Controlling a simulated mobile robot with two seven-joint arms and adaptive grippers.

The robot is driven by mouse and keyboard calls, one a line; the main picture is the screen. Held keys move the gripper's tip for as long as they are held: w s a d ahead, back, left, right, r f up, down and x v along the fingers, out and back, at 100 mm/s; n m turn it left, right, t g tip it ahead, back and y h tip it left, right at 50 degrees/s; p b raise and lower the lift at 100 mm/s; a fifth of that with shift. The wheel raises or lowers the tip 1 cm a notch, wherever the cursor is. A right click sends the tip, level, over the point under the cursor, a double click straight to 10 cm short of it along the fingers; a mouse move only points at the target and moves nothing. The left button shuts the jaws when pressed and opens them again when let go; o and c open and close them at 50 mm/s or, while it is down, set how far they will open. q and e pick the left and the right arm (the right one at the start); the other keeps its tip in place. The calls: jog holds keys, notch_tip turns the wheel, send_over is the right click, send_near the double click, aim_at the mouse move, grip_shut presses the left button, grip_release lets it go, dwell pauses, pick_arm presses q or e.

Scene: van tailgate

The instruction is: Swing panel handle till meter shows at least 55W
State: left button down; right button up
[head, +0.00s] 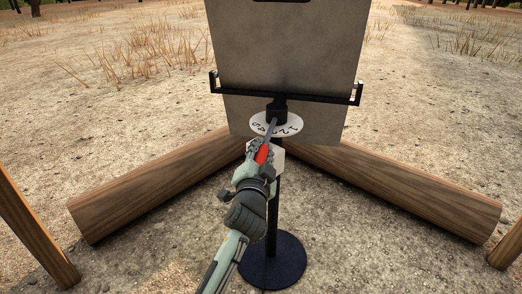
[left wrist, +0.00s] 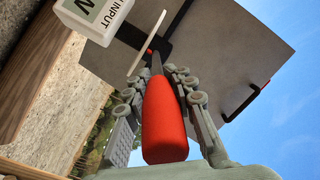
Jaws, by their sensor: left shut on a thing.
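The grey panel (head: 290,60) stands tilted on a black post, held by a black bracket (head: 310,97). A white numbered dial disc (head: 291,125) sits below the bracket. The handle's metal shaft runs from the hub toward me and ends in a red grip (head: 262,154). My left gripper (head: 257,157) is shut on the red grip, which also shows between its fingers in the left wrist view (left wrist: 164,122). A white meter box (left wrist: 88,16) is partly in the left wrist view, with "INPUT" on it; its reading is cut off. My right gripper is not in view.
Two logs, one left (head: 150,188) and one right (head: 400,190), lie angled behind the post. The post's round black base (head: 272,268) rests on bare ground. Wooden legs show at the lower left (head: 30,230) and lower right edges.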

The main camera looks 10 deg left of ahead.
pick_arm(q)
jog(key=shift+a+r, duration=0.1)
jog(key=c, duration=1.2)
grip_release()
jog(key=shift+s, duration=0.1)
jog(key=s, duration=0.7)
jog(key=shift+s, duration=0.15)
